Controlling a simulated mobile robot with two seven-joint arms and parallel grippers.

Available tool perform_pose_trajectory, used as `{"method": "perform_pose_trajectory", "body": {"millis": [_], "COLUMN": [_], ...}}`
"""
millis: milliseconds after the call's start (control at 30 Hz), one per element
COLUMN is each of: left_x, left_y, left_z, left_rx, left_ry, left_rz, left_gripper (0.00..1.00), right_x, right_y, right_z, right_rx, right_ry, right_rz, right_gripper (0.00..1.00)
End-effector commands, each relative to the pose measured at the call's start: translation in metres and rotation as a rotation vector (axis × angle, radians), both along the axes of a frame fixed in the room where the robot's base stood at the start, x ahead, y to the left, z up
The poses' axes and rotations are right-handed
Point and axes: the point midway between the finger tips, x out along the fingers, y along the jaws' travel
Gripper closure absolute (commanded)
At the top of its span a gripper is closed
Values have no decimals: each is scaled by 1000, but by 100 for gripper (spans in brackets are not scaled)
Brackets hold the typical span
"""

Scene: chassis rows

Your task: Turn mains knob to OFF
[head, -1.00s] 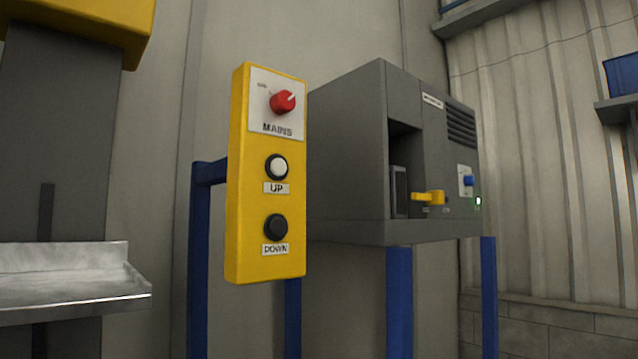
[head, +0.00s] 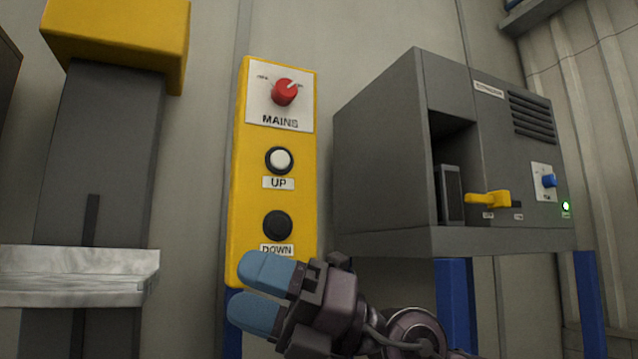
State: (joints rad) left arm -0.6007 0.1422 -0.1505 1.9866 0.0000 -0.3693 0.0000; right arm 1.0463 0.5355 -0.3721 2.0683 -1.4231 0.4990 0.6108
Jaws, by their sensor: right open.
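The red mains knob (head: 284,92) sits on a white plate labelled MAINS at the top of the yellow control panel (head: 241,170). Its white pointer mark points to the upper right. The small labels beside it are too small to read surely. My right gripper (head: 252,292) is at the bottom of the panel in the picture, well below the knob, with its blue fingertips apart and nothing between them. It covers the panel's lower end. My left gripper is not in view.
Below the knob are a white UP button (head: 280,160) and a black DOWN button (head: 277,225). A grey machine (head: 380,170) with a yellow lever (head: 488,200) and a blue knob (head: 549,181) stands to the right. A metal ledge (head: 80,275) is at left.

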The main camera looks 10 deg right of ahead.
Motion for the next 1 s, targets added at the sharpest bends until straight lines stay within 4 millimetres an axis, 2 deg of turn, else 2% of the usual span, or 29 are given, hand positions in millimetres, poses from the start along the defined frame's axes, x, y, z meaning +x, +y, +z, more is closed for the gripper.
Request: {"method": "perform_pose_trajectory", "body": {"millis": [100, 200, 333, 467, 667, 900, 1000], "left_x": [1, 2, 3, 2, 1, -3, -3], "left_y": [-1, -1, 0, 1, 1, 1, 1], "left_z": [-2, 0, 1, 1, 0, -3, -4], "left_rx": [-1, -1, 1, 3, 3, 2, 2], "left_ry": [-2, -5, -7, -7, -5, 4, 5], "left_rz": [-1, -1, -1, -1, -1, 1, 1], "left_gripper": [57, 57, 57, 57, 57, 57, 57], "right_x": [-10, -11, -7, -2, -2, -26, -37], "right_y": [16, 27, 33, 30, 11, -30, -43], "right_z": [19, 33, 56, 85, 147, 228, 251], "right_rx": [-136, -273, -445, -590, -746, -800, -793], "right_ry": [-132, -229, -337, -425, -508, -516, -499], "right_rz": [-42, -109, -234, -396, -709, -1104, -1216], "right_gripper": [39, 39, 39, 39, 39, 39, 39]}}
